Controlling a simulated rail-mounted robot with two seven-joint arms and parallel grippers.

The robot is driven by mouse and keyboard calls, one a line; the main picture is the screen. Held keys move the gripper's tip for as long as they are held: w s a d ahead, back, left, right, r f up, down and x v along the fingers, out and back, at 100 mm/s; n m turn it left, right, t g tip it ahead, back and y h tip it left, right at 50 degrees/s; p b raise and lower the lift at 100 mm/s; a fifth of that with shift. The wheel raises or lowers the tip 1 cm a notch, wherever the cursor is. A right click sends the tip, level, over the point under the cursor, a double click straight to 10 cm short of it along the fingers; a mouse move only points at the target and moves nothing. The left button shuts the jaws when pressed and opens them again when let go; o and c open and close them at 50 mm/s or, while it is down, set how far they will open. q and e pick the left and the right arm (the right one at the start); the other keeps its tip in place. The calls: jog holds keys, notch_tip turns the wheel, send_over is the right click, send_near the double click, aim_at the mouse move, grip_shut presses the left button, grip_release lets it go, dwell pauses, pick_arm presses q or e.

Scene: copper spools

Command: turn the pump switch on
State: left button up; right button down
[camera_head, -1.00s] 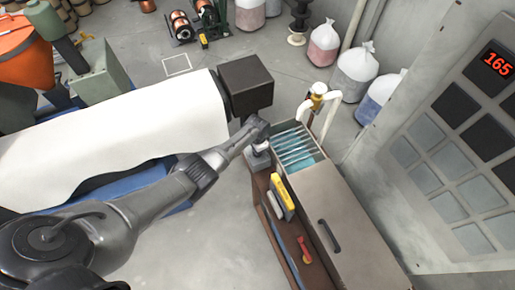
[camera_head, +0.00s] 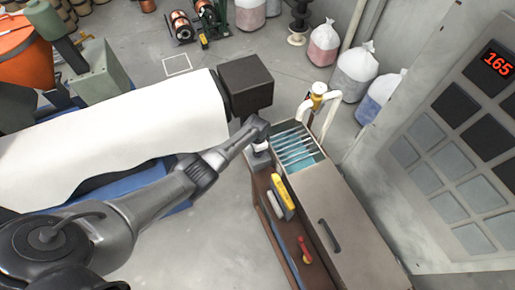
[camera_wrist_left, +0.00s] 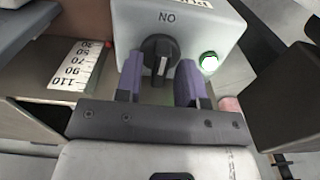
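The pump switch is a black rotary knob (camera_wrist_left: 158,52) on a light grey box (camera_wrist_left: 198,20), seen close up in the left wrist view. The word "ON" shows upside down above the knob, and another label is cut off at the top edge. A green lamp (camera_wrist_left: 209,62) on the box is bright. My left gripper (camera_wrist_left: 161,66) is open, with one purple finger on each side of the knob. Contact with the knob cannot be told. In the head view my left gripper (camera_head: 260,146) is at the cart's far left corner and largely hides the switch. My right gripper is not in view.
The cart (camera_head: 316,186) holds blue sheets, a yellow tool (camera_head: 283,196) and a red-handled tool (camera_head: 304,250). A dark block (camera_head: 246,84) stands close to my left wrist, beside a white-covered roll (camera_head: 125,125). A ruler-like scale (camera_wrist_left: 77,66) lies beside the switch box.

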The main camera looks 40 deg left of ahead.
pick_arm(q)
jog(key=shift+o, duration=0.2)
jog(key=shift+r, duration=0.5)
notch_tip(320, 180, up, 13)
jog(key=p, duration=0.1)
jog(key=shift+p, duration=0.3)
jog(key=shift+f, duration=0.1)
dwell(0.3)
